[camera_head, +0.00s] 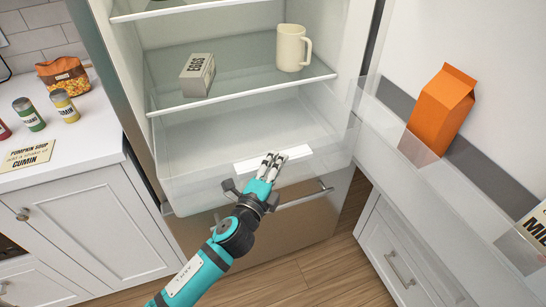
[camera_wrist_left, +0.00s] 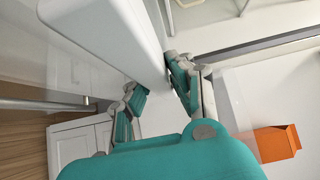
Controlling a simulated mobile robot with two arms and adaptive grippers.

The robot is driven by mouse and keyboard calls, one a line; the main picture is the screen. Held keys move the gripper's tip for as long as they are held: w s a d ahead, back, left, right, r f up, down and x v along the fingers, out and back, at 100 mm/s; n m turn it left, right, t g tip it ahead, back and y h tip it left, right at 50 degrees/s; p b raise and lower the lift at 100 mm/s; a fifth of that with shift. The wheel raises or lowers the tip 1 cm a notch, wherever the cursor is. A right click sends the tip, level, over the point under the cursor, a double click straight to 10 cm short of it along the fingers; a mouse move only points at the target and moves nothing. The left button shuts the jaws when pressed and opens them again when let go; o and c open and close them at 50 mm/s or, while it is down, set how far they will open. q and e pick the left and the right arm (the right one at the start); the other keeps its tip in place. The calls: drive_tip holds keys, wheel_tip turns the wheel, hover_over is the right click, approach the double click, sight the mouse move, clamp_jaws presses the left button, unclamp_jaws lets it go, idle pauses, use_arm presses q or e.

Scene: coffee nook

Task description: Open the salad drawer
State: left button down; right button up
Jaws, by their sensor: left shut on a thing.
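The salad drawer (camera_head: 198,182) is a clear bin low in the open fridge, with a white handle (camera_head: 248,165) on its front. I see nothing inside it. Its front appears to stand forward of the glass shelf above; how far it is out is hard to tell. My left gripper (camera_head: 271,164) is at the handle, its fingers shut on it. In the left wrist view the handle is a large white bar (camera_wrist_left: 105,32) at the top, and the teal and grey fingers (camera_wrist_left: 158,88) are around its end. My right gripper is not in view.
An egg box (camera_head: 197,75) and a cream mug (camera_head: 291,48) stand on the shelf above. The open fridge door at right holds an orange carton (camera_head: 441,108). A steel drawer with a bar handle (camera_head: 305,198) lies below. A counter (camera_head: 95,130) with jars is at left.

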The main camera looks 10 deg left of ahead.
use_arm(q)
drive_tip(key=shift+f, duration=0.2)
drive_tip(key=c, duration=1.2)
unclamp_jaws()
drive_tip(key=shift+o, duration=0.2)
drive_tip(key=shift+r, duration=0.1)
drive_tip(key=s+a, duration=0.2)
drive_tip(key=s, duration=1)
drive_tip(key=shift+a, duration=0.15)
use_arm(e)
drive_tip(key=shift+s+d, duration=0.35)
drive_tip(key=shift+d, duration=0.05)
use_arm(q)
drive_tip(key=shift+w, duration=0.1)
